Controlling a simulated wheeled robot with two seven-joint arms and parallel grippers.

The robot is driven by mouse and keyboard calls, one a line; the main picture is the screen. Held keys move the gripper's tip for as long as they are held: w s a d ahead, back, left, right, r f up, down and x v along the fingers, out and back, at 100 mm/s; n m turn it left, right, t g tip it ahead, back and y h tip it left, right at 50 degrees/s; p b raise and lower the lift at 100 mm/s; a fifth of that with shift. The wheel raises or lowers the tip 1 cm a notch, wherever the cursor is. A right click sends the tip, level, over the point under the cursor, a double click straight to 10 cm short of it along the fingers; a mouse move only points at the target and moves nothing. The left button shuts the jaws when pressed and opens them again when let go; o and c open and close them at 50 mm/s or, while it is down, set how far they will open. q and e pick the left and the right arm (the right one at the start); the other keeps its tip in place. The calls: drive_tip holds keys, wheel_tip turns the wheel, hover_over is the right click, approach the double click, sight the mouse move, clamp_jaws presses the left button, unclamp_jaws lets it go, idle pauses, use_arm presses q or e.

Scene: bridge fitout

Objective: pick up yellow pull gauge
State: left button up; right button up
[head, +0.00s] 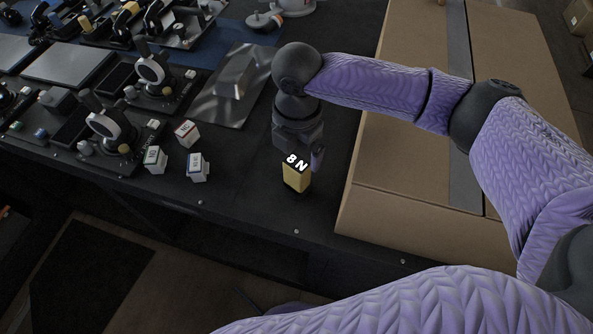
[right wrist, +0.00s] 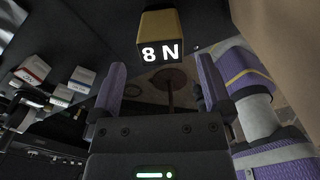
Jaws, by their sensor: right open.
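The yellow pull gauge (head: 296,180) stands upright on the dark bench near its front edge, with a black top face marked "8 N" in white. My right gripper (head: 304,152) is just behind and above it in the head view, partly over its far side. In the right wrist view the gauge (right wrist: 161,28) is beyond the two purple fingertips, roughly centred between them. The right gripper (right wrist: 160,80) is open, with nothing between its fingers. My left gripper is not in view.
Several small white blocks (head: 198,168) with coloured tops stand left of the gauge. Dark control panels with levers (head: 105,125) and a shiny metal sheet (head: 235,84) lie farther left. A large cardboard box (head: 400,210) is close on the right. Bare bench surrounds the gauge.

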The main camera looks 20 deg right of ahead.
sight(297, 162)
wheel_tip(297, 162, down, 6)
drive_tip(key=shift+s+r+b, duration=0.1)
drive_tip(key=shift+r+b, duration=0.1)
drive_tip(key=shift+b, duration=0.65)
drive_tip(key=shift+r, duration=0.15)
drive_tip(key=shift+c, duration=0.4)
clamp_jaws()
